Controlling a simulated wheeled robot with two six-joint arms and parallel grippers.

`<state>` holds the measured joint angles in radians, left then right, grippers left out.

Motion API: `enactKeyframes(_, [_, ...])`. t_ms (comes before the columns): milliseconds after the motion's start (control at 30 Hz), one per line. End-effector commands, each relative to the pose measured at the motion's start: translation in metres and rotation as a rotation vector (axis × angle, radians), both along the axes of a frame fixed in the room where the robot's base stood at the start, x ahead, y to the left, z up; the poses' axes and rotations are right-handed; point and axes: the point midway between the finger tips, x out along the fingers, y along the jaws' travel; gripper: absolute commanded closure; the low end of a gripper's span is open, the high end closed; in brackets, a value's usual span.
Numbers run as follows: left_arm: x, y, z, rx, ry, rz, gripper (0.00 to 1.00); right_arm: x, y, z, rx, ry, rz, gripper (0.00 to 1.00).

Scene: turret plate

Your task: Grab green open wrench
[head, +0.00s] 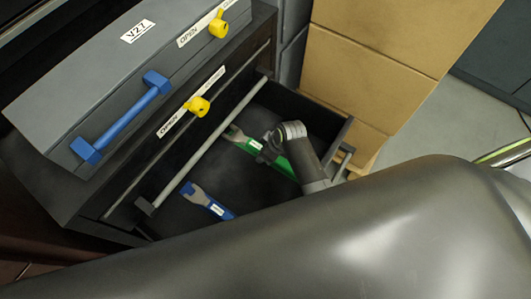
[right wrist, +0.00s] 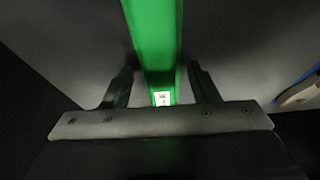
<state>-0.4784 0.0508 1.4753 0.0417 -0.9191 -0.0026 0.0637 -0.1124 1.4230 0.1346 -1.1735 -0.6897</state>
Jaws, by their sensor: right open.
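My right gripper (right wrist: 160,78) is open, with one finger on each side of the handle. Gaps show between the handle and both fingers. My left gripper is not in view.
A blue wrench (head: 207,201) lies in the same drawer (head: 190,160), nearer the left; a blue edge also shows at right in the wrist view. A grey cabinet with a blue handle (head: 122,118) and yellow knobs stands alongside.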

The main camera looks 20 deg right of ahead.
Motion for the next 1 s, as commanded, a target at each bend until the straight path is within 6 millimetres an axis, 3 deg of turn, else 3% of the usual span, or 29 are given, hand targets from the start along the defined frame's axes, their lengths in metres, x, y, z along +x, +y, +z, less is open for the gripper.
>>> enactKeyframes(367, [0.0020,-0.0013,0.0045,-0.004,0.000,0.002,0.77,0.0014,0.0013,-0.0041,0.000,0.000,0.000,0.47])
enactKeyframes(767, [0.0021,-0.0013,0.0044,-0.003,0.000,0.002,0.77,0.0012,0.0012,-0.0042,0.000,0.000,0.000,0.99])
enactKeyframes(1000, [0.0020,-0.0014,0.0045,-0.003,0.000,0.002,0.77,0.0018,0.0013,-0.0033,0.001,-0.002,0.000,1.00])
